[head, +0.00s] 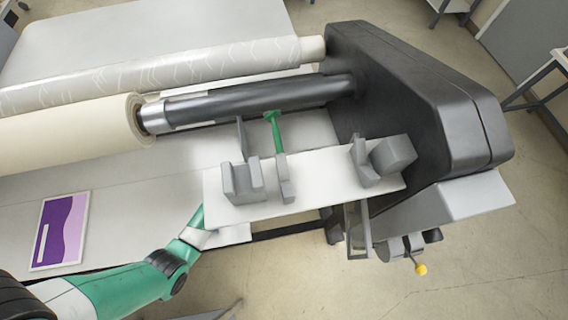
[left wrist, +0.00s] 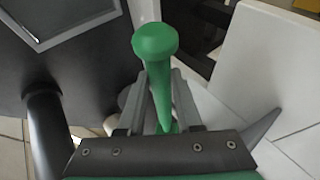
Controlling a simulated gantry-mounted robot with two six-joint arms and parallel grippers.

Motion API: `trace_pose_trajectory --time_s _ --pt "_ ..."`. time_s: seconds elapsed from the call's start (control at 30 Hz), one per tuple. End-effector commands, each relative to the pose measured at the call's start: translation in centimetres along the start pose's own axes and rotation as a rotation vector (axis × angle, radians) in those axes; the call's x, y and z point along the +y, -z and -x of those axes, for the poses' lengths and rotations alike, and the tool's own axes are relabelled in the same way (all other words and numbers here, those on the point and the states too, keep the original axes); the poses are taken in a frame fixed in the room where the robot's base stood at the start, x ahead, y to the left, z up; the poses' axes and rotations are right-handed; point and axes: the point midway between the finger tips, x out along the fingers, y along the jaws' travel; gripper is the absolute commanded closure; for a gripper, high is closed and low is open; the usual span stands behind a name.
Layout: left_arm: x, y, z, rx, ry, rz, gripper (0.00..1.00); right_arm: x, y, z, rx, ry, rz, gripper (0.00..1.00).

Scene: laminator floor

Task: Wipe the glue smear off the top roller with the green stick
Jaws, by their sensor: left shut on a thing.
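The green stick (head: 275,130) has a wide end that reaches up close to the dark roller (head: 250,98) in the head view; I cannot tell if they touch. I cannot make out a glue smear on the roller. In the left wrist view, the green stick (left wrist: 155,60) stands between the fingers of my left gripper (left wrist: 162,78), its rounded end beyond the fingertips. The gripper is shut on the stick. In the head view my left arm comes in from lower left and passes under the white shelf, which hides the gripper. My right gripper is in neither view.
The white shelf (head: 325,187) carries grey brackets (head: 240,184) and a grey block (head: 394,155). A dark housing (head: 415,95) stands at the roller's right end. A patterned roll (head: 180,68) and a cream roll (head: 70,132) lie nearby. A purple sheet (head: 62,230) lies at left.

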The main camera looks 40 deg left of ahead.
Motion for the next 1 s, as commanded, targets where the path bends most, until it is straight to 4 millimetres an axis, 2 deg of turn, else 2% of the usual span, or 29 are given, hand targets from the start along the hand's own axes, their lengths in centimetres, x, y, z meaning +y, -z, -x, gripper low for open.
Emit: trace_pose_trajectory --time_s 0.67,1.0 --pt "-0.2 0.2 0.5 0.007 -0.003 -0.002 1.00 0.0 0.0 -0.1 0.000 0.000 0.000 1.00" --pt "-1.3 0.8 1.8 0.007 -0.002 -0.001 1.00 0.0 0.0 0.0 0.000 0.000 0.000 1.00"
